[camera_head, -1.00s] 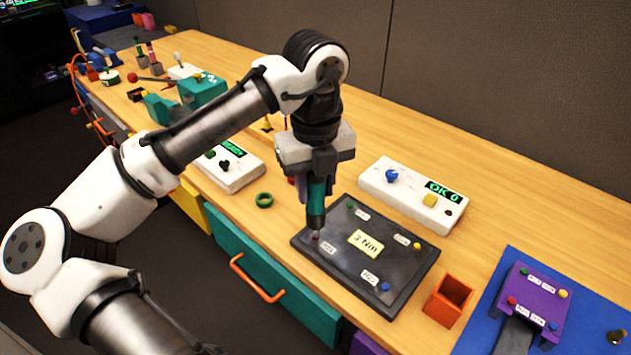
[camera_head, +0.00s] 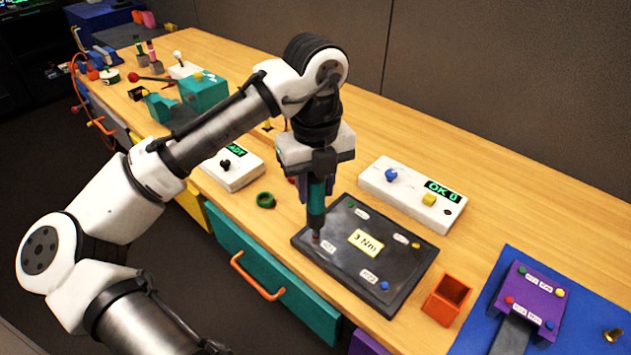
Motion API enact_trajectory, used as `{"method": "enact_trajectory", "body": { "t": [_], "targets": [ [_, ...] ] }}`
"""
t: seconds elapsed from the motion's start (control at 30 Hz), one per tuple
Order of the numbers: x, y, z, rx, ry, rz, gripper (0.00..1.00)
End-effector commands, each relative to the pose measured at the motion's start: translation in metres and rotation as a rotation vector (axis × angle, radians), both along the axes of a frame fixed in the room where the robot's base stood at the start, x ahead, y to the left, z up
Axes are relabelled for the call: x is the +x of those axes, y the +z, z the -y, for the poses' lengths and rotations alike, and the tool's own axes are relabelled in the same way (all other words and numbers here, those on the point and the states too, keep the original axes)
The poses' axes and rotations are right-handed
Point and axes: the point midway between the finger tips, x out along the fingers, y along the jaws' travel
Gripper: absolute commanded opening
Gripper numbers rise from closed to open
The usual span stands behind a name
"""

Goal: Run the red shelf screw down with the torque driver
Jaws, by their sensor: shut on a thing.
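My gripper (camera_head: 317,178) is shut on the teal and dark torque driver (camera_head: 317,205) and holds it upright, bit down. The driver's tip is at the near left corner of the dark panel (camera_head: 345,278), at the red screw (camera_head: 315,240). Only a little red shows there, so I cannot tell how the bit sits on the screw. The panel has a yellow "3 Nm" label, with green, yellow and blue screws at its other corners. The white controller box (camera_head: 405,192) behind it reads "OK 0" and has a blue knob and a yellow button.
An orange open box (camera_head: 447,299) stands right of the panel. A purple block (camera_head: 527,300) with coloured screws sits on a blue mat (camera_head: 590,310). A green ring (camera_head: 265,200) and another white box (camera_head: 232,172) lie left of the driver. Wood is clear behind the controller.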

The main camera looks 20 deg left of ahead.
Motion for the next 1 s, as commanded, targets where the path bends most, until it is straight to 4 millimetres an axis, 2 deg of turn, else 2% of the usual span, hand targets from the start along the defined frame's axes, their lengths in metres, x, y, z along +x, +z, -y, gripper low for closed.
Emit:
{"method": "enact_trajectory", "body": {
  "t": [1.0],
  "targets": [
    [-0.0003,-0.0048,0.0,-0.001,0.0,-0.001,0.08]
  ]
}}
